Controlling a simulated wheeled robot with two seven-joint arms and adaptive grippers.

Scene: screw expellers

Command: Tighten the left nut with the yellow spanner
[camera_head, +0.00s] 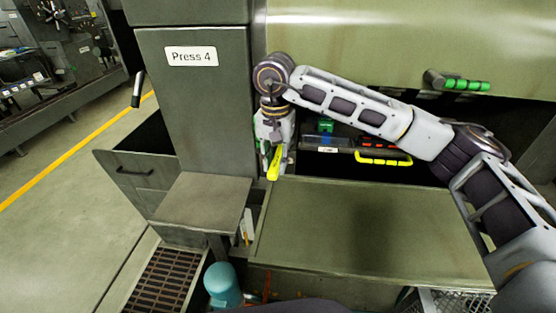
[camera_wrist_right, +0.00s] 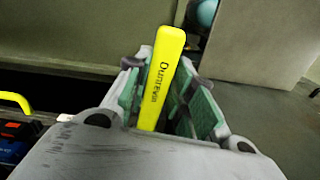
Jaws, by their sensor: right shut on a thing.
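My right gripper (camera_head: 274,148) hangs in front of the press, near the lower right of the grey column, at the left end of the dark opening. It is shut on the yellow spanner (camera_head: 274,166), whose yellow end points down and towards the camera. In the right wrist view the spanner (camera_wrist_right: 162,75) sticks out between the green-padded fingers (camera_wrist_right: 165,95), with lettering along its handle. The spanner's jaw end is hidden. I cannot make out the left nut in either view. My left gripper is not in view.
The grey column (camera_head: 196,110) bears a "Press 4" label. A tray or case with a yellow handle (camera_head: 384,161) lies in the dark opening, right of the gripper. A flat green panel (camera_head: 355,222) spans the front. A small grey shelf (camera_head: 202,198) and a teal round object (camera_head: 222,284) are lower left.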

